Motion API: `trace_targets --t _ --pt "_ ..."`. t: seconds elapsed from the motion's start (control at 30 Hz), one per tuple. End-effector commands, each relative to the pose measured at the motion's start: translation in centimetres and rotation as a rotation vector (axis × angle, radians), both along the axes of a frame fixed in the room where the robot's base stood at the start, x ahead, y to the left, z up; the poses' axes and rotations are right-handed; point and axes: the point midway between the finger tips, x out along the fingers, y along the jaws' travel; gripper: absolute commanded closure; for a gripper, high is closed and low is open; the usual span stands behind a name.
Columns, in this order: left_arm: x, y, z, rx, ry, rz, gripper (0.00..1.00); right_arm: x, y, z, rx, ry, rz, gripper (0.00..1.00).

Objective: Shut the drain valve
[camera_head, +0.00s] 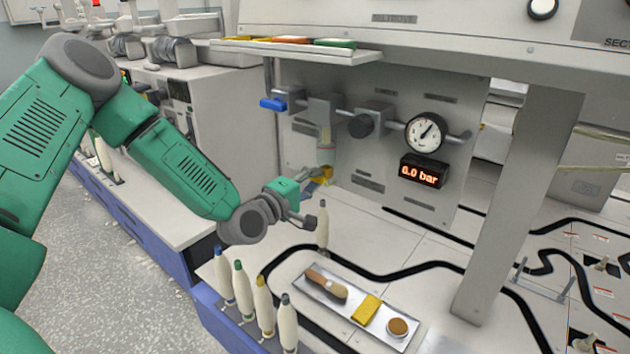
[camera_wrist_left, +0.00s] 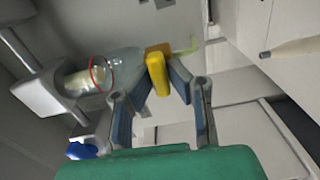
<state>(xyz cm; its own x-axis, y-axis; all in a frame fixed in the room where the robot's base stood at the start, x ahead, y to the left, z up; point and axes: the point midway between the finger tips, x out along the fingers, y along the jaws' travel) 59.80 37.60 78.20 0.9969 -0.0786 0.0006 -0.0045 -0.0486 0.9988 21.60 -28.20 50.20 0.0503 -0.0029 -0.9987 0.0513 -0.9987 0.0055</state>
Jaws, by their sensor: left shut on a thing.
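The drain valve's yellow handle (camera_head: 325,172) sits at the bottom of the clear filter bowl (camera_head: 325,148), on the grey panel. In the left wrist view the yellow handle (camera_wrist_left: 159,78) lies between the fingertips, beside the clear bowl with its red ring (camera_wrist_left: 98,74). My left gripper (camera_head: 314,181) reaches in from the left and is shut on the handle; its fingers also show in the left wrist view (camera_wrist_left: 157,82). Part of the valve body behind the handle is hidden. My right gripper is not in view.
A display (camera_head: 423,172) reads 0.0 bar. Several bobbins (camera_head: 264,306) stand at the front, one near my wrist (camera_head: 322,228). A tray (camera_head: 372,338) holds a brush and cloth.

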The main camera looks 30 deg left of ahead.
Motion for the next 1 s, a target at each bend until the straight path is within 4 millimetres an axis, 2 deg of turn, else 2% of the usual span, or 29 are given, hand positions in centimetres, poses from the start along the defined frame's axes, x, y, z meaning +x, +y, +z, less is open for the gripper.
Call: trace_targets --t 0.03,0.67,0.7,0.73,1.0 --pt "0.15 0.53 0.09 -0.016 -0.004 0.014 1.00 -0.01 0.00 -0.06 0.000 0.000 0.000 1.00" --pt "0.12 0.49 -0.04 -0.063 0.002 0.013 1.00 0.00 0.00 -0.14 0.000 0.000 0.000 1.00" --pt "0.12 0.49 -0.05 -0.063 0.003 0.013 0.79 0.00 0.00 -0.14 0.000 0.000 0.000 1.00" --pt "0.11 0.48 -0.06 -0.063 0.003 0.012 0.69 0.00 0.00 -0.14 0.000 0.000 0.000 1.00" --pt "0.00 0.19 -0.06 -0.062 0.005 0.005 0.66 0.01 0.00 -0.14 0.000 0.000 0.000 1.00"
